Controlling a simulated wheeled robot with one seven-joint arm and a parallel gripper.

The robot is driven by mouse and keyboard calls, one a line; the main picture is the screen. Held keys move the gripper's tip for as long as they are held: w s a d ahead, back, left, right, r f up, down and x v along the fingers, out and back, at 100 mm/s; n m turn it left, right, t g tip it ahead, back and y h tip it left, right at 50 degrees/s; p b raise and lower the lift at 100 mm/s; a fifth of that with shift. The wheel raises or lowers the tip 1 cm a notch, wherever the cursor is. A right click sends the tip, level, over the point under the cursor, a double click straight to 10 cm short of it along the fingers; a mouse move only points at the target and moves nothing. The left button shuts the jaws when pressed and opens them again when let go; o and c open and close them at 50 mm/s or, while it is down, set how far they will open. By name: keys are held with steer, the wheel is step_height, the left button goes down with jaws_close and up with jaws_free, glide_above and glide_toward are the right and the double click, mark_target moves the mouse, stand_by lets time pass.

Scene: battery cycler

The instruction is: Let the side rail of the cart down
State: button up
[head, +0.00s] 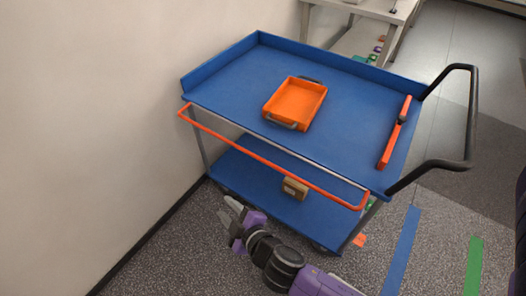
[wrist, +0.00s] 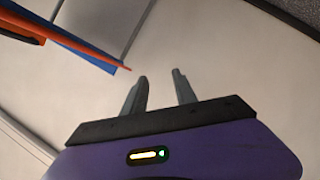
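The blue cart (head: 222,92) stands beside the wall. Its orange side rail (head: 270,162) runs along the near long side, at or slightly below the top tray's edge. Its left end bends up to the cart near the left corner, its right end near the right corner. My gripper (head: 229,207) is below the rail and in front of the lower shelf, apart from both. In the wrist view, my gripper (wrist: 160,80) has its fingers apart with nothing between them. The rail (wrist: 75,42) shows at the upper left there, clear of the fingers.
An orange tray (head: 296,101) with grey handles sits on the top deck, beside an orange bar (head: 395,132) at the right. A brown box (head: 295,188) lies on the lower shelf (head: 250,182). A black push handle (head: 471,110) juts out right. The wall (head: 80,120) is close at left.

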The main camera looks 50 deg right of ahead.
steer(key=w+d+g+h, duration=0.2)
steer(key=d+h, duration=0.3)
steer(key=d, duration=0.6)
steer(key=w+d+m+g+h+p, duration=0.1)
steer(key=d+g+h, duration=0.3)
steer(key=d, duration=0.6)
steer(key=shift+w+d+r+h, duration=0.3)
steer(key=shift+w+d+h, duration=0.1)
steer(key=shift+h, duration=0.5)
jaws_close()
